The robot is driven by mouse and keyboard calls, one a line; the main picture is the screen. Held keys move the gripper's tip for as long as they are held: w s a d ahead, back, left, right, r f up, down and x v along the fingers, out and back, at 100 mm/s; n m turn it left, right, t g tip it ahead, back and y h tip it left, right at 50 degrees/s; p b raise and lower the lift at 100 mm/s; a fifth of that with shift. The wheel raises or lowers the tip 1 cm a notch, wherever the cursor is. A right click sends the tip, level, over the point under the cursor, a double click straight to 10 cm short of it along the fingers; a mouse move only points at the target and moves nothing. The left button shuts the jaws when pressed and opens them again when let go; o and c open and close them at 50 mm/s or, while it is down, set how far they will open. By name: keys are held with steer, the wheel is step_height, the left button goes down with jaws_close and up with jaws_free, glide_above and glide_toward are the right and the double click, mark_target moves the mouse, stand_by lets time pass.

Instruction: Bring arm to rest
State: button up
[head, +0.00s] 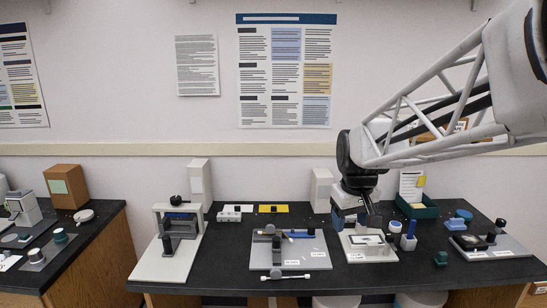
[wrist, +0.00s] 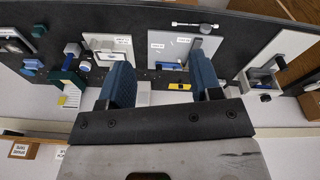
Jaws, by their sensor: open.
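My gripper (head: 356,219) hangs at the end of my arm, over the right-centre part of the black bench (head: 225,275). It points down, above or just behind a white plate (head: 384,256) that bears a dark-framed rectangle. Its height above the plate is hard to tell. In the wrist view, the two blue fingers of my gripper (wrist: 163,82) stand well apart, with nothing held between them. The white plate also shows in the wrist view (wrist: 106,42), beyond the left finger. My gripper hides part of the plate's back in the head view.
A grey plate (head: 290,262) with a blue-and-black fixture lies left of my gripper. A white-based press (head: 160,264) stands further left. A green bin (head: 428,212), a blue-topped post (head: 409,241) and another grey plate (head: 505,247) are to the right. The bench's front strip is mostly clear.

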steer(key=s+f+m, duration=0.1)
steer(key=s, duration=1.1)
steer(key=s+f+m, duration=0.2)
steer(key=s, duration=1)
steer(key=shift+s+d+f+t, duration=0.25)
steer(key=shift+s+f+t, duration=0.05)
steer(key=shift+s+t, duration=0.1)
